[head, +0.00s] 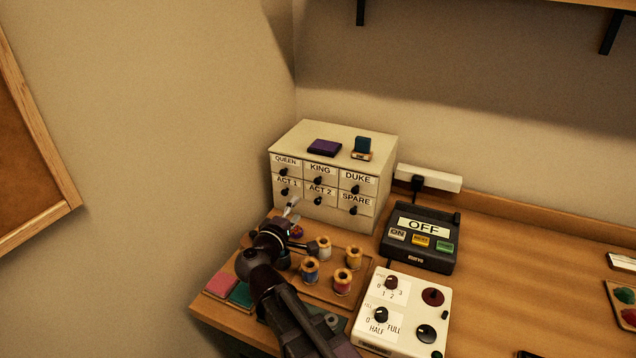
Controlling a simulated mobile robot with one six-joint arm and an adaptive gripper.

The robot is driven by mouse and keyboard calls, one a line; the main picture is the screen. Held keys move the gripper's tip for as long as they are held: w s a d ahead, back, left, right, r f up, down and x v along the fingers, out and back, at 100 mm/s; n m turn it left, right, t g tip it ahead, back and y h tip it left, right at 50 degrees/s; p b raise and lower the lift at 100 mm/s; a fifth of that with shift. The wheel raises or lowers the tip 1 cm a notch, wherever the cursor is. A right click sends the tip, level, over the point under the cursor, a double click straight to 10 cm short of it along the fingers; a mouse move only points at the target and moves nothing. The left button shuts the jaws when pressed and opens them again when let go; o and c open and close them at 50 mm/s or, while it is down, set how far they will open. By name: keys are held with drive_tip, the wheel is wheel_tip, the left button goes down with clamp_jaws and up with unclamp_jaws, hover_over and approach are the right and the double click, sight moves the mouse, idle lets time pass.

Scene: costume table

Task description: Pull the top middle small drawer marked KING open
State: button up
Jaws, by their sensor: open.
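A cream drawer cabinet (385,157) stands at the back left of the table, with two rows of three small drawers. The KING drawer (326,170) is the top middle one, with a dark round knob; it looks flush with its neighbours. My gripper (292,207) is open and empty, below and left of the KING drawer, in front of the lower drawers. Its fingertips are small here, and its exact distance from the cabinet front is hard to tell.
Thread spools (310,268) stand on a wooden board beside my arm. A black OFF box (421,262) and a white control box (402,312) are to the right. A purple block (324,147) and a blue item (362,144) rest on the cabinet. A wall rises close on the left.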

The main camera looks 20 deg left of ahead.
sight(317, 182)
drive_tip(key=shift+w, duration=0.1)
drive_tip(key=w, duration=0.9)
drive_tip(key=w+d, duration=0.1)
drive_tip(key=w, duration=0.3)
drive_tip(key=shift+w, duration=0.25)
clamp_jaws()
